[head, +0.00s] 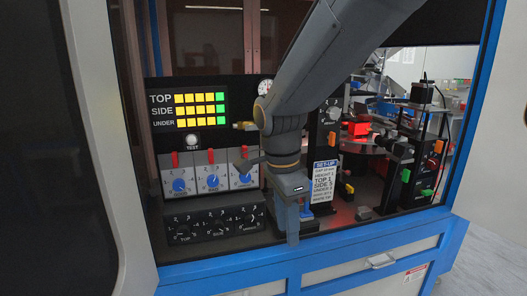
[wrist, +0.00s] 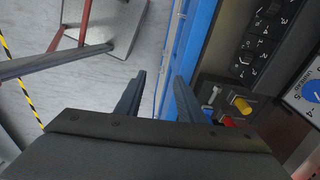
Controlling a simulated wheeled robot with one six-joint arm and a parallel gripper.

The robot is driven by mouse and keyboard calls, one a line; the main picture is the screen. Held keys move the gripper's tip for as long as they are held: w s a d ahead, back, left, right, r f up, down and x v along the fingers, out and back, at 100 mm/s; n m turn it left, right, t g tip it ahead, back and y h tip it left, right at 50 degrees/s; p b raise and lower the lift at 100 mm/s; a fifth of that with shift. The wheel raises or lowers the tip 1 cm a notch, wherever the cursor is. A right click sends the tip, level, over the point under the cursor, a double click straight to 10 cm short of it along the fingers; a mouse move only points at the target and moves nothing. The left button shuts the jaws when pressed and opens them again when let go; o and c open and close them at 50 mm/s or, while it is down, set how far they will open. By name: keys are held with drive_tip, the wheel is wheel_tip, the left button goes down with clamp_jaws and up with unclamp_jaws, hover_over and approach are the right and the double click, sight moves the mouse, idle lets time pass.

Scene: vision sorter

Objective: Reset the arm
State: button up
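My arm comes down from the top of the head view, and my gripper (head: 293,222) hangs at the front opening of the machine, pointing down near the blue front edge. In the wrist view my gripper (wrist: 157,95) shows two dark fingers standing apart with nothing between them. Floor and the blue machine frame (wrist: 200,50) show beyond the fingertips. The set-up card (head: 325,180) stands just right of the gripper in the head view. My arm hides part of the machine's middle.
Left of my arm is a panel with yellow and green lights (head: 200,110), blue dials (head: 213,181) and a black knob box (head: 215,228). A red-lit sorter mechanism (head: 370,135) is at the right. A drawer handle (head: 380,262) is below. A chair-like frame (wrist: 95,30) stands on the floor.

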drive_tip(key=s+d+f+n, duration=0.3)
drive_tip(key=d+f+n, duration=0.2)
drive_tip(key=d+n, duration=0.2)
drive_tip(key=s+d+f+n+t+y, duration=0.1)
drive_tip(key=s+d+f+n, duration=0.3)
drive_tip(key=d+n, duration=0.3)
drive_tip(key=shift+f, duration=0.5)
drive_tip(key=shift+d, duration=0.1)
idle(0.8)
